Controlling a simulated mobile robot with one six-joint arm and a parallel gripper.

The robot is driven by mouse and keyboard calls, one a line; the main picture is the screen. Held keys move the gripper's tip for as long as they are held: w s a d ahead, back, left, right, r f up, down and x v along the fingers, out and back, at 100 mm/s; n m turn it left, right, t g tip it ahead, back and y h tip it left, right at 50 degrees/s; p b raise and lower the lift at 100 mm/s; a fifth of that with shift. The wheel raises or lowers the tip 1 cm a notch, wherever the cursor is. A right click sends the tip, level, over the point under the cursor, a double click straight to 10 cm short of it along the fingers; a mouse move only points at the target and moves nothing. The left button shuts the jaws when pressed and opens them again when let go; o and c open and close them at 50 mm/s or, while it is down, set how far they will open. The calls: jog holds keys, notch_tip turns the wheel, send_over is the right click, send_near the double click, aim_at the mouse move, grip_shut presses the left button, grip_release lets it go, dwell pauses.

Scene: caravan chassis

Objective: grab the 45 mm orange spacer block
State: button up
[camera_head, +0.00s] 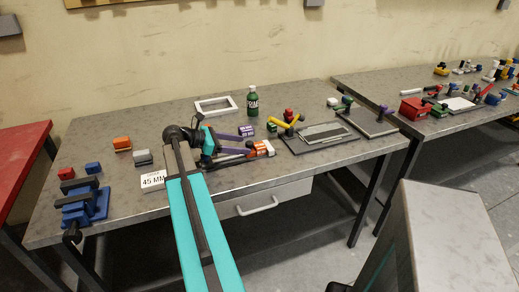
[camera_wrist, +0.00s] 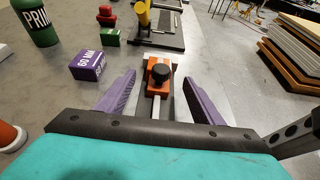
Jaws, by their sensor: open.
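An orange block (camera_head: 122,143) stands on the left part of the bench in the head view; no size on it is readable. A white piece (camera_head: 153,181) marked "45 MM" lies nearer the front edge. My gripper (camera_head: 244,146) is open, well to the right of that orange block. In the wrist view, my gripper (camera_wrist: 159,79) has its purple fingers apart on either side of an orange piece with a black knob (camera_wrist: 158,86) on a metal bar, not touching it. The orange block on the left of the bench is not identifiable in the wrist view.
A purple "60 MM" block (camera_wrist: 88,65) and a green bottle (camera_head: 252,103) stand near my gripper. Grey (camera_head: 142,157), blue (camera_head: 93,167) and red (camera_head: 66,173) blocks surround the left orange block. A blue clamp (camera_head: 90,203) sits at the front-left corner. A white frame (camera_head: 216,112) lies behind.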

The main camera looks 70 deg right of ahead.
aim_at(252, 145)
jog(key=shift+s+d+f, duration=0.15)
jog(key=shift+s+d, duration=0.05)
jog(key=shift+s, duration=0.05)
jog(key=shift+p+x, duration=0.7)
jog(key=shift+x, duration=1.95)
jog(key=c, duration=1.3)
jog(key=shift+o, duration=0.2)
jog(key=shift+r, duration=0.25)
jog(key=shift+r+b, duration=0.65)
jog(key=shift+r, duration=4.25)
